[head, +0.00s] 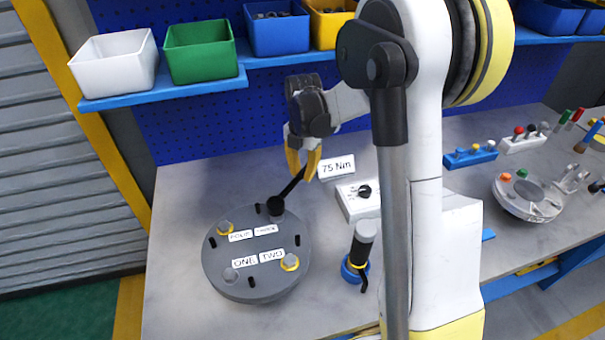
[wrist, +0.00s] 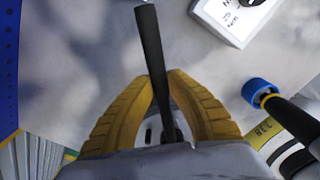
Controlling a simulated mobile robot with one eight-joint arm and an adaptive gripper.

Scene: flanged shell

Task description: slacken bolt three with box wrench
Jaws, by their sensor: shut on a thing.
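The flanged shell (head: 255,290) is a round grey disc on the bench in the head view, with labels ONE to FOUR. The yellow fingers are shut on the handle. In the wrist view the wrench (wrist: 154,55) passes between the fingertips of my gripper (wrist: 165,80).
A "75 Nm" sign (head: 336,168) and a white box with a black knob (head: 359,198) stand right of the shell. A black-handled tool (head: 362,243) stands upright in a blue ring nearby. Bins (head: 200,52) line the shelf behind. Bare bench lies left of the shell.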

